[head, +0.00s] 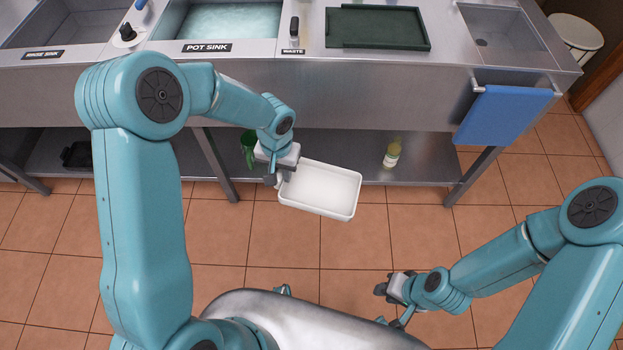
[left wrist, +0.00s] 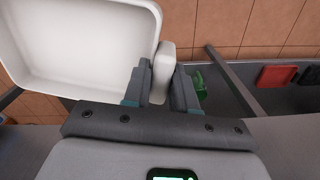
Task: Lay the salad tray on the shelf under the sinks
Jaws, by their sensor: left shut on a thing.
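The white salad tray (head: 322,190) is empty and held out level or nearly so in front of the sink unit. My left gripper (head: 276,178) is shut on its left end. In the left wrist view the tray (left wrist: 75,45) fills the upper left, and its end tab sits between the fingers of my left gripper (left wrist: 160,85). The shelf under the sinks (head: 345,150) is a metal board behind the tray, low under the counter. My right gripper (head: 390,288) hangs empty over the floor at lower right; its fingers are too small to judge.
On the shelf stand a green jug (head: 248,147) at the left and a yellowish bottle (head: 392,153) at the right. The shelf between them looks clear. Table legs (head: 217,165) frame it. A blue towel (head: 503,114) hangs at the right. A dark green tray (head: 376,27) lies on the counter.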

